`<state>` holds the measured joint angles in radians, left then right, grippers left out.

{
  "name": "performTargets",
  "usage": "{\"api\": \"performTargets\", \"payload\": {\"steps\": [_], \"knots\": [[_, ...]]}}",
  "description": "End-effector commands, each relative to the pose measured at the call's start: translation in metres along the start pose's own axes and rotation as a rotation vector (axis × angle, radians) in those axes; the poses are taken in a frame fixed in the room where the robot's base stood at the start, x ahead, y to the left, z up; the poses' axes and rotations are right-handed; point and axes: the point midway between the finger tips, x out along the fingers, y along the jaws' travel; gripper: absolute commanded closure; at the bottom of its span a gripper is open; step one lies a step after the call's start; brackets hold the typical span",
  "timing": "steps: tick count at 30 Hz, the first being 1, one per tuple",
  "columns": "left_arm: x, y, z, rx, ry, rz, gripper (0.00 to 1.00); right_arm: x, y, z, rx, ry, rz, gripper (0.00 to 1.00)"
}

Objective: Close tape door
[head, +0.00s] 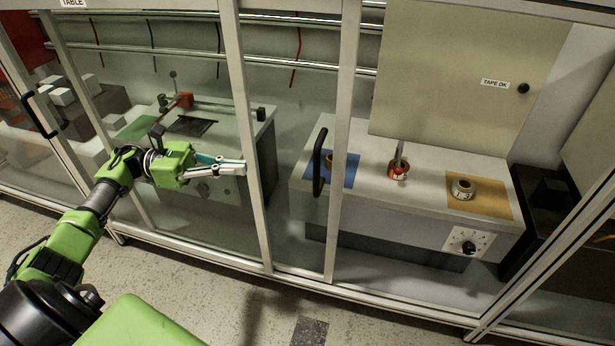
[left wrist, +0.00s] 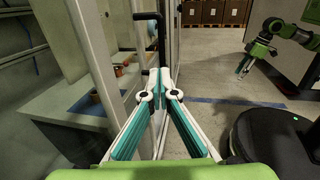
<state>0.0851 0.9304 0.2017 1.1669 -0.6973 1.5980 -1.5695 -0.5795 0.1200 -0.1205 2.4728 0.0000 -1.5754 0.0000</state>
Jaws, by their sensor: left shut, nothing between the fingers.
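The tape door's frame post (head: 343,150) stands upright in front of the tape bench in the head view, with a black vertical handle (head: 320,162) beside it. The black handle (left wrist: 150,28) also shows in the left wrist view, beyond my fingertips. My left gripper (head: 243,168) is shut and empty, its fingers pointing right. The tips are by the left frame post (head: 248,140), left of the handle and apart from it. I cannot tell whether the tips touch the post. My right gripper (left wrist: 243,68) shows small in the left wrist view, pointing down; its jaws are unclear.
A "TAPE OK" panel (head: 460,70) stands behind. Another black door handle (head: 40,115) is at far left. The floor (left wrist: 210,85) outside is mostly clear.

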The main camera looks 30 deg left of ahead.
Motion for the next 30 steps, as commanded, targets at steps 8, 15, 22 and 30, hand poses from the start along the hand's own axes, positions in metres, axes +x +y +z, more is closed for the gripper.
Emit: {"api": "performTargets", "payload": {"steps": [8, 15, 22, 30], "knots": [[0.031, -0.003, 0.003, 0.015, 0.004, -0.013, 1.0, -0.006, 0.0, -0.001, 0.0, 0.001, 0.001, 0.59], [0.084, -0.003, 0.003, 0.015, 0.001, -0.012, 1.0, -0.01, 0.001, -0.003, 0.0, 0.001, 0.001, 0.59], [0.123, -0.003, 0.002, 0.013, 0.002, -0.01, 1.0, -0.012, 0.001, -0.003, 0.0, 0.001, 0.001, 0.59], [0.139, -0.003, 0.001, 0.012, 0.003, -0.008, 1.0, -0.012, 0.001, -0.003, 0.0, 0.001, 0.001, 0.59]]}}
